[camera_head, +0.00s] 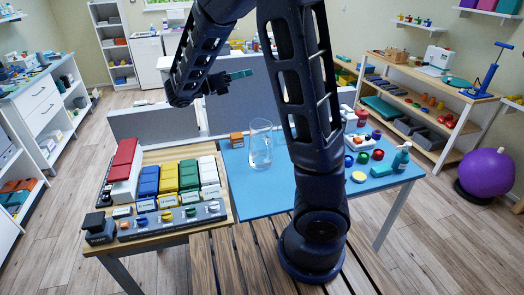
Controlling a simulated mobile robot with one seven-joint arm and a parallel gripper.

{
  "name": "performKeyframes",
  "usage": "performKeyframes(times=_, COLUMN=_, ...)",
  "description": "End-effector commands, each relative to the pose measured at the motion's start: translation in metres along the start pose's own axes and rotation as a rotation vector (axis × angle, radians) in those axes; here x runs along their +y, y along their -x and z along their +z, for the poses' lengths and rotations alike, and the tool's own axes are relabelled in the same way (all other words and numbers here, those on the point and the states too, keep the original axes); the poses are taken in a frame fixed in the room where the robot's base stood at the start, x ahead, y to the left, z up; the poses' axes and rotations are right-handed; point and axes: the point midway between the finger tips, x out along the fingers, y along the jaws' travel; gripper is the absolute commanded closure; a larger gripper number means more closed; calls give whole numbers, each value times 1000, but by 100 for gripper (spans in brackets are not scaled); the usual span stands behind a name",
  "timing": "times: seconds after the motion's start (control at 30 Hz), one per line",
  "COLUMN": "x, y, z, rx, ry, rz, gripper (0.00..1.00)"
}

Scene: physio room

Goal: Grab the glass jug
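The glass jug (260,148) is a tall, clear vessel standing upright on the blue tabletop (262,191), left of my arm's base column. My gripper (226,80) is at the upper left end of my arm, raised well above the table. It is apart from the jug, up and to the left of it in the picture. The gripper is small and dark here, and a teal-green bar shows at its tip. I cannot tell whether the bar is held or lies behind, nor how far the fingers are apart.
An orange box (237,140) stands close left of the jug. A grey partition (158,121) stands behind. Blue tabletop in front of the jug is clear.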

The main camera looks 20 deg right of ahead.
Motion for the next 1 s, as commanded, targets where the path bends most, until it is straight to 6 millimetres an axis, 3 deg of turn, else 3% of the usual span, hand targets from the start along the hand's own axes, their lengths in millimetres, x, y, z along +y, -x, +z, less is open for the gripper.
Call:
performKeyframes(times=0.37, x=29, y=10, z=-83, rx=4, ry=5, rz=-5, gripper=61)
performKeyframes(times=1.0, x=92, y=36, z=-252, rx=4, ry=3, rz=-6, gripper=61)
